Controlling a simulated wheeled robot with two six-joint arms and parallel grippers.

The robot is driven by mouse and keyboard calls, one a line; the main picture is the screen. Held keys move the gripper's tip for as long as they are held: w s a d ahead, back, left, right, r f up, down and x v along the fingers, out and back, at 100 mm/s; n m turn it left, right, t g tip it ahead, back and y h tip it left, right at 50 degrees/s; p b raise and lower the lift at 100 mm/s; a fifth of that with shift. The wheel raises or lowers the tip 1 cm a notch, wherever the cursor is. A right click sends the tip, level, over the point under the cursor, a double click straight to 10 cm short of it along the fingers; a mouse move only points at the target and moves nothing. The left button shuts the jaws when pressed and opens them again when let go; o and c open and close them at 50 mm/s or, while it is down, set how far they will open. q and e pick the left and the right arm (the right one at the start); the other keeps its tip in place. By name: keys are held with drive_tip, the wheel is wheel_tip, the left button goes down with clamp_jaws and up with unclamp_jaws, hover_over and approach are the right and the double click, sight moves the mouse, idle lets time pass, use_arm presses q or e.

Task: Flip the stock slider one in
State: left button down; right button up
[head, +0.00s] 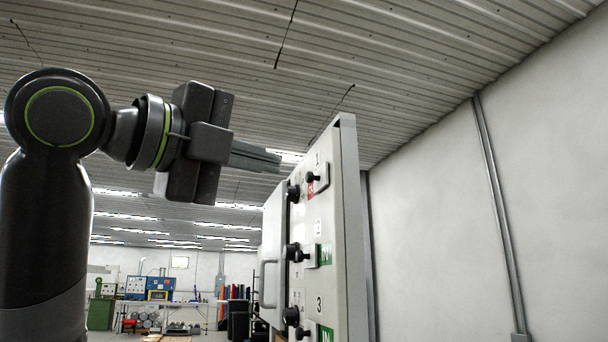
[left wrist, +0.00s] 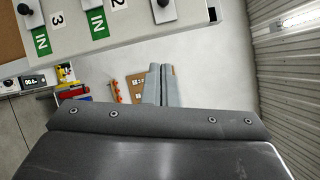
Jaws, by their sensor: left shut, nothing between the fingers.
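The white panel (head: 330,222) stands at the centre right of the head view, seen at a steep angle. Its top slider, the stock slider one (head: 313,177), is a black knob on a light plate with a red label partly showing beside it. The sliders below it, at 2 (head: 303,256) and 3 (head: 302,332), show green IN labels. My left gripper (head: 279,161) is shut and empty, its fingertips pointing right, just left of and above the slider one knob. In the left wrist view, the shut fingers (left wrist: 160,84) lie below the panel's edge (left wrist: 130,35). My right gripper is not in view.
Large black knobs (head: 291,252) stick out along the panel's left side, near a grey handle (head: 267,284). A plain wall (head: 430,230) stands to the right. Benches and equipment (head: 150,290) are far back. Open air surrounds my left arm.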

sight(323, 179)
use_arm(q)
drive_tip(key=shift+w, duration=0.15)
drive_tip(key=w+d+p, duration=0.1)
drive_tip(key=w+p, duration=0.1)
drive_tip(key=w, duration=0.1)
drive_tip(key=w+d+r+p, duration=0.1)
drive_tip(key=w+d+p, duration=0.1)
drive_tip(key=w+p, duration=0.1)
drive_tip(key=w+d+r+p, duration=0.1)
drive_tip(key=w+d+p, duration=0.1)
drive_tip(key=w+p, duration=0.1)
drive_tip(key=shift+w+d, duration=0.25)
drive_tip(key=shift+w+a, duration=0.3)
drive_tip(key=shift+a, duration=0.05)
drive_tip(key=shift+d, duration=0.2)
